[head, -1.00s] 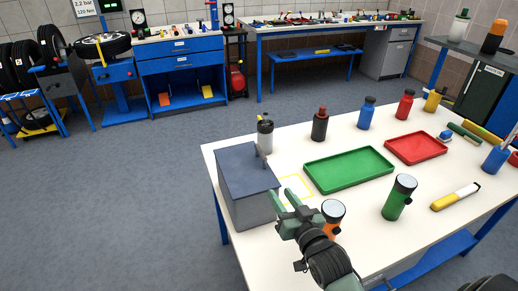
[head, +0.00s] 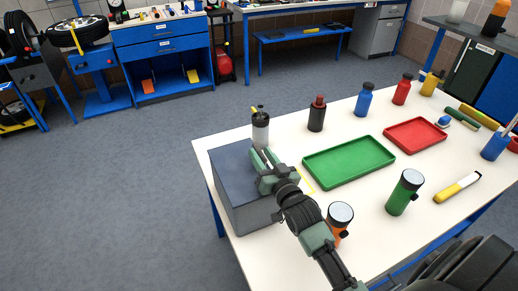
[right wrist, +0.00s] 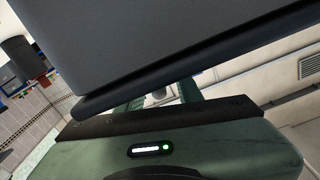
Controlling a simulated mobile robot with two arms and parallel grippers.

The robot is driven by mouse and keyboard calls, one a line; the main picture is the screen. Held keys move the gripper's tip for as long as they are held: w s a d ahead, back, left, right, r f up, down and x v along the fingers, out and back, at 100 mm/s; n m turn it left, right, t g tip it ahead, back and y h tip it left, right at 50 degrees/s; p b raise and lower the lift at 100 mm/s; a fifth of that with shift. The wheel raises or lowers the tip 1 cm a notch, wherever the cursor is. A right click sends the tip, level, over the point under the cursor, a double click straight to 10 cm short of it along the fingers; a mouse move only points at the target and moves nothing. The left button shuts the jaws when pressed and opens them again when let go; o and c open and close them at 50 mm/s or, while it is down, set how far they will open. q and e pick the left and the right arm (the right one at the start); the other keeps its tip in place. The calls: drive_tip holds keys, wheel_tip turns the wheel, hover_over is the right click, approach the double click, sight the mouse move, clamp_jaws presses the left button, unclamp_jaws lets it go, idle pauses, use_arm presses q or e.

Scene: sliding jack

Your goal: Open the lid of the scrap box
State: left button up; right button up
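The scrap box (head: 232,205) is a dark blue-grey box at the left corner of the white table. Its flat lid (head: 228,166) looks closed. My right gripper (head: 265,163) is at the right edge of the lid, its fingers pointing toward the back. In the right wrist view the lid's dark surface (right wrist: 170,40) fills the upper part and hides part of the green fingers (right wrist: 160,97). The fingers look apart, with a gap between them. I cannot tell whether they touch the lid. My left gripper is not in view.
A grey bottle (head: 260,128) stands just behind the box. A green tray (head: 348,162) and a red tray (head: 415,135) lie to the right. An orange flashlight (head: 339,220) and a green flashlight (head: 404,193) stand near my right arm. Floor is clear left of the table.

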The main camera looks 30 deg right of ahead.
drive_tip(key=shift+w, duration=0.7)
drive_tip(key=shift+w+f, duration=0.15)
drive_tip(key=shift+w, duration=0.25)
drive_tip(key=c, duration=0.7)
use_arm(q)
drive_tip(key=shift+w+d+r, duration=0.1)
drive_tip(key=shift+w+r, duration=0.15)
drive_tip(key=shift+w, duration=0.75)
use_arm(e)
clamp_jaws()
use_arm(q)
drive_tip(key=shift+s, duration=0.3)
